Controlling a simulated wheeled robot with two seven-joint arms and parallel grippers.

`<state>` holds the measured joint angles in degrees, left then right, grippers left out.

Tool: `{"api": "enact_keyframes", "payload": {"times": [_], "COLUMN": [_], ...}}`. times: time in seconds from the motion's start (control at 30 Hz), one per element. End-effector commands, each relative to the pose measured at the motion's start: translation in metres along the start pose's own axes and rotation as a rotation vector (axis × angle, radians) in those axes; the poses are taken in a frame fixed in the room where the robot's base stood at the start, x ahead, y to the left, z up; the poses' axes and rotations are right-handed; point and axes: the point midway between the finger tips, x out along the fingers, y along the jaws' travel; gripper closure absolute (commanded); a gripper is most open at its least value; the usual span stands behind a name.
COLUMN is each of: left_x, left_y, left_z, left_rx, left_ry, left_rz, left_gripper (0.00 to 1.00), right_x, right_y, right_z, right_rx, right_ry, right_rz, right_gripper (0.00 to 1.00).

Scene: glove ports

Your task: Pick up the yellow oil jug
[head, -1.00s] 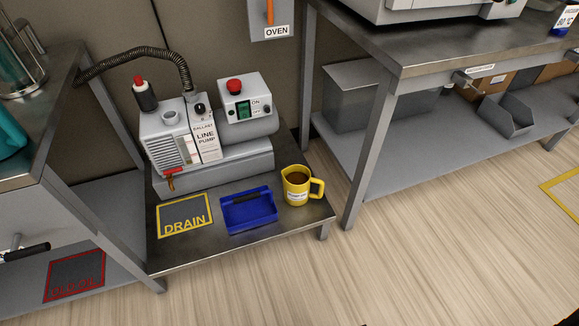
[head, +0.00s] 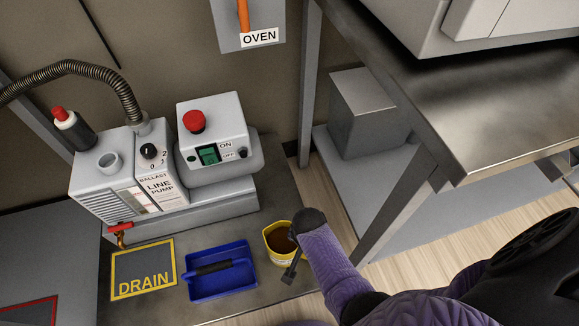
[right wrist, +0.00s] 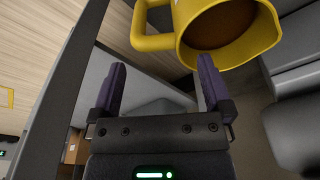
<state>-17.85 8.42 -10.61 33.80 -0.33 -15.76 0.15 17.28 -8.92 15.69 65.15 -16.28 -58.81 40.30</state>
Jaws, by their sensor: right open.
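The yellow oil jug (head: 277,239), with dark brown liquid inside, stands on the low metal shelf to the right of the blue tray. My right arm comes in from the lower right, and its gripper (head: 291,268) is over the jug's right side, hiding the handle and part of the body. In the right wrist view the jug (right wrist: 183,30) is just beyond the fingertips, with its handle at the upper left. The right gripper (right wrist: 162,68) is open with nothing between its fingers. My left gripper is not in view.
The blue tray (head: 222,284) and the DRAIN marking (head: 143,270) are left of the jug. The line pump (head: 120,175) and its switch box (head: 211,132) stand behind. A table leg (head: 395,207) of the bench stands close right of the jug and my arm.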

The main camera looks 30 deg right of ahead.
Motion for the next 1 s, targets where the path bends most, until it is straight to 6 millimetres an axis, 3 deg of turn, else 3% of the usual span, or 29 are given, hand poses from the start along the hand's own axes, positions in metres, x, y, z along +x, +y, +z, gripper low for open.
{"api": "enact_keyframes", "payload": {"times": [0.03, 0.2, 0.4, 0.6, 0.67, 1.0], "left_x": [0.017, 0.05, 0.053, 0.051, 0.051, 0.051], "left_y": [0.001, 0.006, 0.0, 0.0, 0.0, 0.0], "left_z": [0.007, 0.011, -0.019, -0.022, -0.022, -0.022], "left_rx": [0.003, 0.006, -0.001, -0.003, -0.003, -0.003], "left_ry": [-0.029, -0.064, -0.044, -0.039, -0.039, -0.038], "left_rz": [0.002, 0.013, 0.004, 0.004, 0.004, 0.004], "left_gripper": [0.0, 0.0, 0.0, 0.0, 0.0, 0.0], "right_x": [0.022, 0.062, 0.073, 0.07, 0.07, 0.07], "right_y": [0.002, 0.004, 0.002, 0.001, 0.001, 0.001], "right_z": [0.004, 0.011, 0.008, 0.007, 0.007, 0.007], "right_rx": [-0.002, -0.003, -0.003, -0.003, -0.003, -0.003], "right_ry": [-0.006, -0.009, -0.003, 0.0, 0.0, -0.001], "right_rz": [0.008, 0.009, 0.001, -0.001, -0.001, -0.001], "right_gripper": [0.0, 0.0, 0.0, 0.0, 0.11, 0.83]}}
